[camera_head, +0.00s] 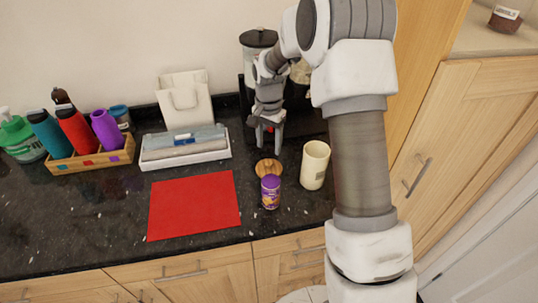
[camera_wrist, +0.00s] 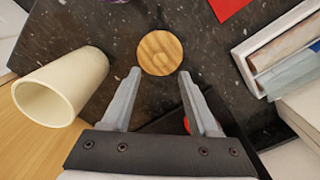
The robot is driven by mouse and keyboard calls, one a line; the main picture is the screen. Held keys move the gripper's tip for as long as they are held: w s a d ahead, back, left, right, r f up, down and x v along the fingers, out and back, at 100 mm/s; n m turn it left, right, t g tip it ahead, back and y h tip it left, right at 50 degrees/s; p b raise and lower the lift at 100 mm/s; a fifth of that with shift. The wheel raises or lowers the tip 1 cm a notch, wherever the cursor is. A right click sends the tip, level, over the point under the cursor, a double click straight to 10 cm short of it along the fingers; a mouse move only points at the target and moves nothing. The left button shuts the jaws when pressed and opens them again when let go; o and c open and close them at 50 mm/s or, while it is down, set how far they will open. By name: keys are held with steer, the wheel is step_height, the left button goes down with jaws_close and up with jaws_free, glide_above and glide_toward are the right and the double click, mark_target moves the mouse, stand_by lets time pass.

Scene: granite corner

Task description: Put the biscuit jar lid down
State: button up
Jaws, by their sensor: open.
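In the wrist view the lid (camera_wrist: 160,53) is just beyond my fingertips, and the jar (camera_wrist: 62,86) is at the left. My gripper (camera_head: 268,146) points down just behind the lid in the head view. In the wrist view its two fingers (camera_wrist: 159,74) are spread with nothing between them.
A red mat (camera_head: 194,205) lies left of the can. A wooden crate of bottles (camera_head: 90,160) stands at the left. A dark-lidded container (camera_head: 258,40) stands behind my arm.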

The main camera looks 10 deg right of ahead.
steer(key=s+r+n+t, duration=0.1)
steer(key=s+r+n, duration=0.1)
steer(key=s+r, duration=0.55)
steer(key=s+r+n+t, duration=0.15)
steer(key=s+r, duration=0.25)
steer(key=r, duration=0.7)
steer(key=s+r+n+t, duration=0.2)
steer(key=s+n, duration=0.3)
steer(key=s, duration=1.2)
steer(key=shift+s+r+t, duration=0.3)
steer(key=shift+s+t, duration=0.1)
steer(key=shift+t, duration=0.15)
steer(key=shift+n, duration=0.25)
